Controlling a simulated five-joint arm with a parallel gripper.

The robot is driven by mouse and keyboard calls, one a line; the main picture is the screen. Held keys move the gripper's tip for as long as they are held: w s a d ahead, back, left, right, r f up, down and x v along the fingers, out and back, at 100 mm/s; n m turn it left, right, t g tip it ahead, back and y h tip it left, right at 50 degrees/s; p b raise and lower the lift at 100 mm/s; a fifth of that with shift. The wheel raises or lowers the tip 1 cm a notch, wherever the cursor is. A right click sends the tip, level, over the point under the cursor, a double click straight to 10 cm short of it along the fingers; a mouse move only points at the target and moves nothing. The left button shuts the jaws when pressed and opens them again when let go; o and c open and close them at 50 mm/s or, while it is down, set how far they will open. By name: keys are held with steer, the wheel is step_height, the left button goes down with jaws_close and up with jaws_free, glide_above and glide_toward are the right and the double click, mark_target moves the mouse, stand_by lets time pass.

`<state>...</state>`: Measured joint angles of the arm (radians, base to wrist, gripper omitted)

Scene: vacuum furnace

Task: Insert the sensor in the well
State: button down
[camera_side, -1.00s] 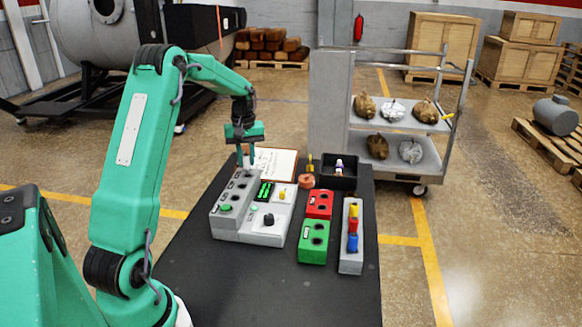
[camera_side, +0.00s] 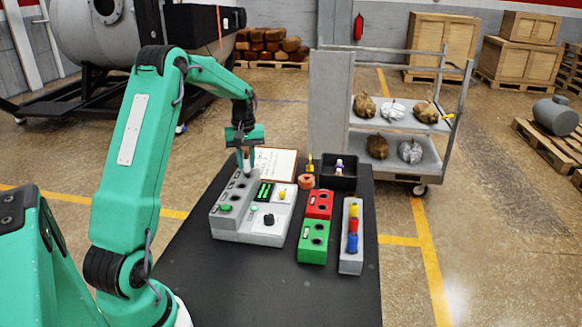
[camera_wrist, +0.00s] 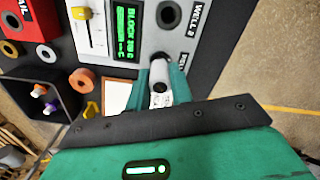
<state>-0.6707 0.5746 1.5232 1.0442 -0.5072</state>
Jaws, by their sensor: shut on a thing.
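My gripper (camera_side: 245,162) is shut on the sensor, a pale cylinder, at the far end of the grey block unit. In the wrist view the sensor (camera_wrist: 160,88) sits between my two green fingers, pointing at the block's end well, whose label is partly covered by a finger. Its far tip meets a dark round opening; I cannot tell whether it is inside or just above. The grey block unit (camera_side: 268,230) has a row of wells along its raised left part. The well marked WELL 2 (camera_wrist: 170,13) is empty in the wrist view.
A red block (camera_side: 319,203), a green block (camera_side: 313,252) and a grey rack (camera_side: 351,264) with coloured plugs stand to the right. A black bin (camera_side: 339,182) and a clipboard (camera_side: 275,163) lie behind. The table's front is clear.

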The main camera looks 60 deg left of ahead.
steer(key=shift+f, duration=0.7)
stand_by(1.0)
steer(key=c, duration=0.7)
jaws_free()
steer(key=shift+c, duration=0.2)
steer(key=shift+r, duration=0.1)
steer(key=shift+r, duration=2.9)
